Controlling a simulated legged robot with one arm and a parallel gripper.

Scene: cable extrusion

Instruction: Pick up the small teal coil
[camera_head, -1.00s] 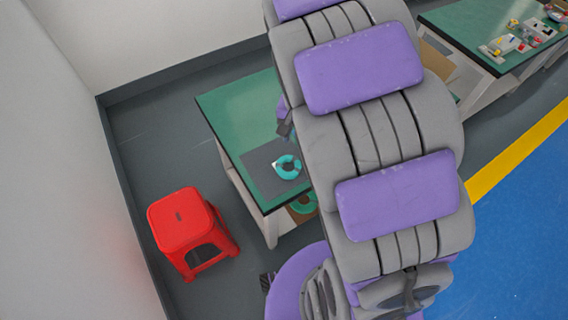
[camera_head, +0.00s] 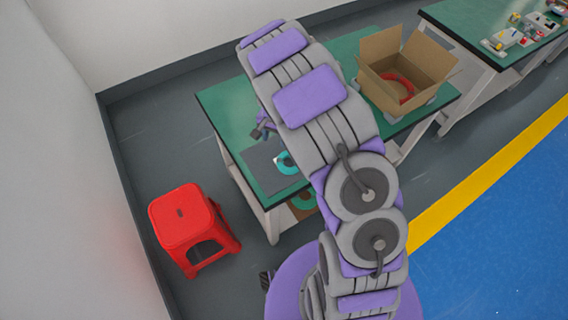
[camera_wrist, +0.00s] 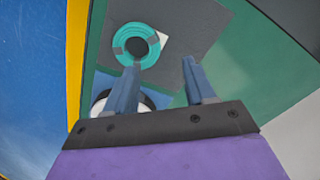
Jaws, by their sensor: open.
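The small teal coil (camera_head: 284,163) lies on a dark grey mat (camera_head: 262,172) on the green table, partly hidden by my arm in the head view. In the wrist view the teal coil (camera_wrist: 120,46) shows whole as a ring with grey bands, beyond my left fingertip. My gripper (camera_wrist: 160,65) is open and empty, its two blue fingers apart. The coil is ahead of and left of the gap between the fingers, and I see no grip on it. In the head view my gripper (camera_head: 262,126) is small and partly covered.
An open cardboard box (camera_head: 421,65) with a red coil (camera_head: 397,88) stands on the table's right side. Another teal coil (camera_head: 304,200) is below the tabletop. A red stool (camera_head: 190,226) stands on the floor at left. A second table (camera_head: 478,28) holds small parts.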

